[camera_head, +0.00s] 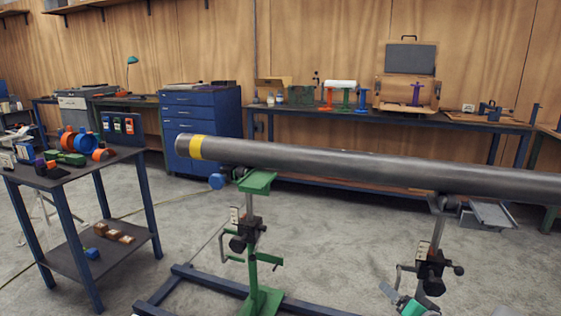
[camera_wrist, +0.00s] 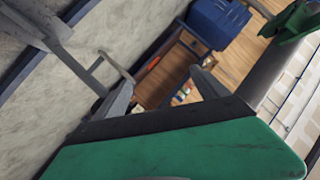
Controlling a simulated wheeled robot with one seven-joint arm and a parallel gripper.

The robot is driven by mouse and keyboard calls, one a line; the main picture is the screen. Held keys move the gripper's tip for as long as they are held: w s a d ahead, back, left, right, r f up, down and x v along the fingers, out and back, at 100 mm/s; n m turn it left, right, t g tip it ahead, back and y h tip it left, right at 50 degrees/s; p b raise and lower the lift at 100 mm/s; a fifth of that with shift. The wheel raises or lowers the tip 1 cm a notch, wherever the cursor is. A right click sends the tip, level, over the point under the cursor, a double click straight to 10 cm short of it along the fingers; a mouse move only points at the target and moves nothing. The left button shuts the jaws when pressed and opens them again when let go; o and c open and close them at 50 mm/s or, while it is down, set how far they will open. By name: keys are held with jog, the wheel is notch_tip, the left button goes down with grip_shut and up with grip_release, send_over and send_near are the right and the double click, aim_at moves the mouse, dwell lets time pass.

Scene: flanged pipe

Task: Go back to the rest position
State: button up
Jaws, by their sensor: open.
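My gripper (camera_wrist: 160,79) shows in the wrist view with its two grey fingers spread apart. It is open, with nothing between the fingers. The long grey pipe (camera_head: 350,165) with a yellow band near its left end lies across the stands in the head view. In the wrist view a grey length that looks like the pipe (camera_wrist: 279,64) runs along the right side, apart from the fingers. The green pipe stand (camera_head: 258,183) supports the pipe near its left end. A second stand (camera_head: 431,268) is under its right part.
A dark side table (camera_head: 128,154) with orange, blue and green parts stands at the left. A blue drawer cabinet (camera_head: 205,110) and a long workbench (camera_head: 350,114) line the wall. Blue floor rails (camera_head: 208,280) lie under the stands.

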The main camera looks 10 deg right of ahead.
jog(key=a+r+n+g+y+p, duration=0.1)
jog(key=a+r+n+g+p, duration=0.2)
jog(key=a+r+p, duration=0.55)
jog(key=a+r+n+g+y+p, duration=0.25)
jog(key=a+r, duration=0.35)
jog(key=a, duration=0.5)
jog(key=s+a+r+n+g+h+p, duration=0.1)
jog(key=s+a+r+g+p, duration=0.1)
jog(key=s+a+r+p, duration=0.2)
jog(key=s+a+r+n+g+h+p, duration=0.1)
jog(key=s+a+r+n+g+p, duration=0.1)
jog(key=s+a+r+p, duration=0.3)
jog(key=s+r+g+p, duration=0.1)
jog(key=s+r+p, duration=0.1)
jog(key=s+r, duration=0.2)
jog(key=shift+s+a+r+h, duration=0.15)
jog(key=shift+s+a+h, duration=0.15)
jog(key=shift+s, duration=0.75)
jog(key=shift+c, duration=0.3)
